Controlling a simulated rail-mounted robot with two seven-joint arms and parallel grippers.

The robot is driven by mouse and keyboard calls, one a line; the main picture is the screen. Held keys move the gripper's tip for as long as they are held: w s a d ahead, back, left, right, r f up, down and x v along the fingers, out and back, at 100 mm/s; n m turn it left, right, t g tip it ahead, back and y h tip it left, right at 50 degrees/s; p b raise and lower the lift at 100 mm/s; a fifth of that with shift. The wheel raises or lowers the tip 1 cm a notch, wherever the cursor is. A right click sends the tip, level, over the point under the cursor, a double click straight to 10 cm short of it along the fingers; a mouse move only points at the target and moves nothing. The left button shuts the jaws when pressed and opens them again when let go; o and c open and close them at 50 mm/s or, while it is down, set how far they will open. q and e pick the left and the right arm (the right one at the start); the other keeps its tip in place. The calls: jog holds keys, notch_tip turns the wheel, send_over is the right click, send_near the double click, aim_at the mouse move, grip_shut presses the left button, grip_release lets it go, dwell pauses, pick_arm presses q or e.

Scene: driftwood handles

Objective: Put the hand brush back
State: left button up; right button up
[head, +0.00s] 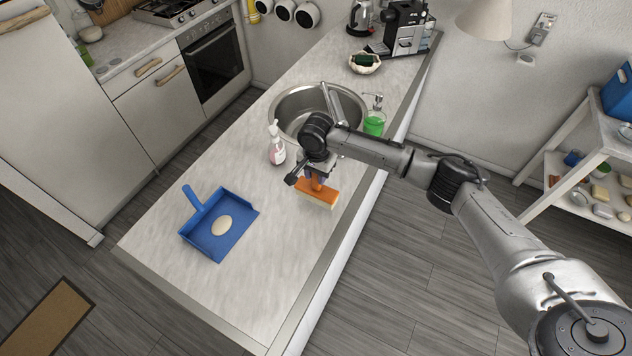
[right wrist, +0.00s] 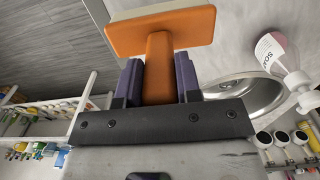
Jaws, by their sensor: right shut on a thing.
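The hand brush (head: 318,192) has an orange body with pale bristles. It is at or just above the middle of the counter, in front of the sink; I cannot tell whether the bristles touch the counter. My right gripper (head: 317,176) is shut on its orange handle from above. In the right wrist view, the brush (right wrist: 160,32) shows its handle between the two purple fingers of the gripper (right wrist: 159,80). A blue dustpan (head: 232,241) lies on the counter to the left, with a pale round patch or object (head: 221,225) in it. My left gripper is not in view.
A soap bottle (head: 276,143) stands close left of my right gripper, beside the sink (head: 291,103). A green soap dispenser (head: 374,121) stands behind the arm. The counter (head: 262,290) is clear at its near end. A shelf (head: 568,150) stands at the right.

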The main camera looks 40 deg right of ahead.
aim_at(316, 182)
jog(key=shift+f, duration=2.05)
jog(key=o, duration=0.9)
jog(key=shift+f, duration=0.1)
